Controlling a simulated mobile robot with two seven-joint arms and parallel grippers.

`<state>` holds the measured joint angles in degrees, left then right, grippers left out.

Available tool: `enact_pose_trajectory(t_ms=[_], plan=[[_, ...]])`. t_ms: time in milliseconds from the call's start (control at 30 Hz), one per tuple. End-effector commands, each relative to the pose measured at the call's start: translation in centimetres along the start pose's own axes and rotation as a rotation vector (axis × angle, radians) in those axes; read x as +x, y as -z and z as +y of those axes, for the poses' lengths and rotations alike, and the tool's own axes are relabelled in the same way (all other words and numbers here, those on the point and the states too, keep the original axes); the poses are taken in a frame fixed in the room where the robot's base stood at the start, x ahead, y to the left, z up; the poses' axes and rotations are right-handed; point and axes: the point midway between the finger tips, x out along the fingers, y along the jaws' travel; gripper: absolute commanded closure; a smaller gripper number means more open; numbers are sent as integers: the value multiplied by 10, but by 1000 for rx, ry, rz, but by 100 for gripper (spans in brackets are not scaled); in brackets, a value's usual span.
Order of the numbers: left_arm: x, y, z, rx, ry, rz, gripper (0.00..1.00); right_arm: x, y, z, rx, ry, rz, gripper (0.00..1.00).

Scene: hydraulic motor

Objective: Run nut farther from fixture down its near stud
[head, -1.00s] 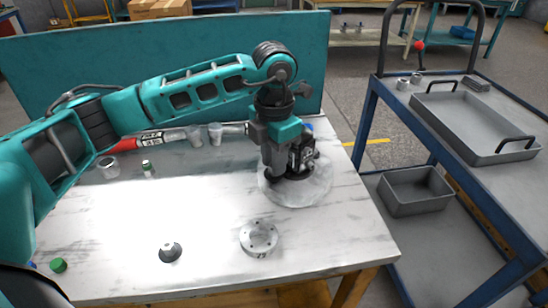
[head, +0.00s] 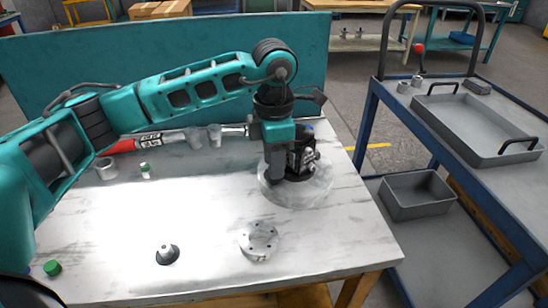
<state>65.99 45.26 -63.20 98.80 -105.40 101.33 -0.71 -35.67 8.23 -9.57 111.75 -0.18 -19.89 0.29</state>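My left gripper (head: 290,177) points down over a round pale base plate (head: 319,192) at the right part of the table. A dark and silver assembly (head: 306,158), which may be the fixture with its studs, stands on this plate right beside the fingers. The fingertips are low at the assembly. The nut and the near stud cannot be made out; the gripper hides that spot or they are too small. Whether the fingers are open or closed on something cannot be seen. My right gripper is not in view.
On the white table (head: 110,230) lie a grey disc with holes (head: 259,241), a small cone-shaped part (head: 167,254), a green-capped item (head: 52,268), a red-and-silver tube (head: 150,141) and metal cups (head: 106,168). A blue cart (head: 480,140) with trays stands right. The front middle is mostly clear.

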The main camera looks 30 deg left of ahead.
Motion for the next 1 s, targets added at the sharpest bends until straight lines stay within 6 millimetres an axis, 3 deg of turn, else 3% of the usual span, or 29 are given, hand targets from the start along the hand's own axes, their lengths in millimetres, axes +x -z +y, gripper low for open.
enact_pose_trajectory(t_ms=[233,800,1000], plan=[[0,0,-1,-64,1,0,64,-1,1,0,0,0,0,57],[-1,-1,-1,-816,2,0,64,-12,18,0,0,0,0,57],[0,0,-1,-904,1,0,64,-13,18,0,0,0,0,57]])
